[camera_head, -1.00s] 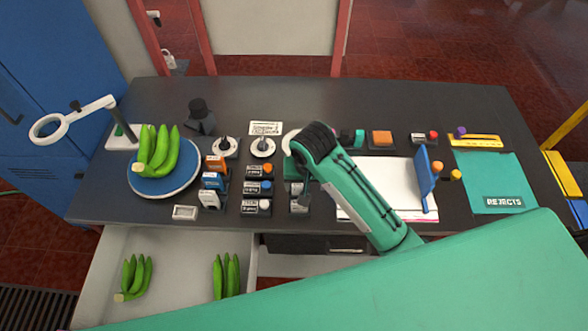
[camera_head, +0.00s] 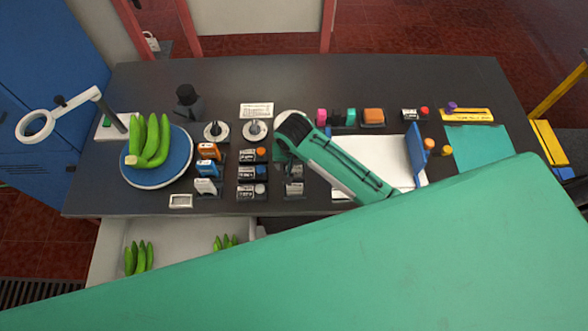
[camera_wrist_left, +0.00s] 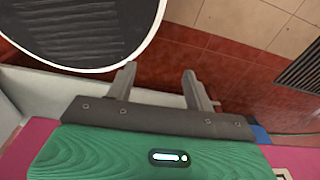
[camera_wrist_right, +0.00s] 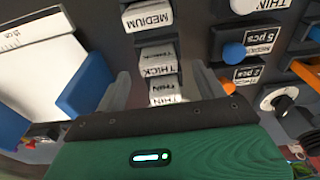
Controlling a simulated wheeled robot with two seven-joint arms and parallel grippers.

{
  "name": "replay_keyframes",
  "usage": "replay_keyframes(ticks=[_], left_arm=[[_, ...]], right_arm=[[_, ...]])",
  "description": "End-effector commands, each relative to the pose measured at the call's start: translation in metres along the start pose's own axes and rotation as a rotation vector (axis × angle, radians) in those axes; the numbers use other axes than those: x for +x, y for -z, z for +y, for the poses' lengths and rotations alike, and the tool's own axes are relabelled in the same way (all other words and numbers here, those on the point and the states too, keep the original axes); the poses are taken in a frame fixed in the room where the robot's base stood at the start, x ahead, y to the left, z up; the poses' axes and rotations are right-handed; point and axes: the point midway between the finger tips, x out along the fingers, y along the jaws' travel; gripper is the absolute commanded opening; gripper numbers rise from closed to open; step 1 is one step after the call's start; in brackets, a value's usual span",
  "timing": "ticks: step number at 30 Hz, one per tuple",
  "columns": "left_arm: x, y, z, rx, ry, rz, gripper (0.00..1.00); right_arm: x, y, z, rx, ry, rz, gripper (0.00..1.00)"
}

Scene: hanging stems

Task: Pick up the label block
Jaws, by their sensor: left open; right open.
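Several small label blocks show below my right gripper (camera_wrist_right: 163,85) in the right wrist view. One reads MEDIUM (camera_wrist_right: 147,18), one THICK (camera_wrist_right: 158,65), and one THIN (camera_wrist_right: 165,90). I cannot tell which is the label block meant. The right fingers are open, one on each side of the THICK and THIN blocks, and I see no grip. In the head view a grey labelled block (camera_head: 294,189) shows just below my right wrist; the right fingertips are hidden there. My left gripper (camera_wrist_left: 158,82) is open and empty in the left wrist view; it is out of the head view.
Black holders with labels and knobs (camera_head: 252,172) stand left of the grey block. A blue upright plate (camera_head: 416,155) stands right, by a white sheet (camera_head: 380,150). Green bananas (camera_head: 150,142) lie on a blue plate (camera_head: 183,170).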

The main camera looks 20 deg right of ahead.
Motion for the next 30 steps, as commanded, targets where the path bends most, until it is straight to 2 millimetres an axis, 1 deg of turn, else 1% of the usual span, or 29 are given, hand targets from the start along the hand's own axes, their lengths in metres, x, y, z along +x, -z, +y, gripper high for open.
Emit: replay_keyframes(ticks=[1, 3, 6, 9, 12, 18, 20, 21, 23, 25, 30], left_arm=[[-0.010, 0.002, 0.000, 0.000, 0.000, 0.001, 0.53], [-0.016, 0.000, 0.000, 0.000, 0.000, -0.003, 0.53], [-0.019, -0.008, 0.002, 0.001, -0.002, -0.013, 0.53], [-0.021, -0.017, 0.003, 0.001, -0.004, -0.024, 0.53], [-0.022, -0.021, 0.004, 0.001, -0.004, -0.029, 0.53], [-0.021, -0.020, 0.003, 0.001, -0.004, -0.029, 0.53], [-0.021, -0.019, 0.003, 0.001, -0.004, -0.028, 0.53], [-0.021, -0.018, 0.003, 0.001, -0.004, -0.027, 0.53], [-0.021, -0.016, 0.003, 0.001, -0.003, -0.025, 0.53], [-0.021, -0.015, 0.002, 0.001, -0.003, -0.023, 0.53], [-0.021, -0.013, 0.002, 0.001, -0.003, -0.021, 0.53]], right_arm=[[0.003, -0.001, 0.002, 0.000, -0.005, -0.004, 0.71], [0.012, -0.002, 0.003, 0.000, -0.004, -0.003, 0.71], [0.026, -0.002, 0.002, 0.000, -0.003, -0.003, 0.71], [0.034, -0.002, 0.002, 0.000, -0.002, -0.002, 0.71], [0.038, -0.002, 0.002, 0.000, -0.001, 0.000, 0.71], [0.039, -0.002, 0.002, 0.000, 0.000, 0.000, 0.71], [0.039, -0.002, 0.002, 0.000, 0.000, 0.000, 0.59], [0.038, -0.002, 0.002, 0.000, 0.000, 0.000, 0.51], [0.038, -0.002, 0.002, 0.000, 0.000, 0.000, 0.40], [0.038, -0.002, 0.002, 0.000, 0.000, 0.000, 0.26], [0.038, -0.001, 0.002, 0.000, 0.000, 0.000, 0.25]])
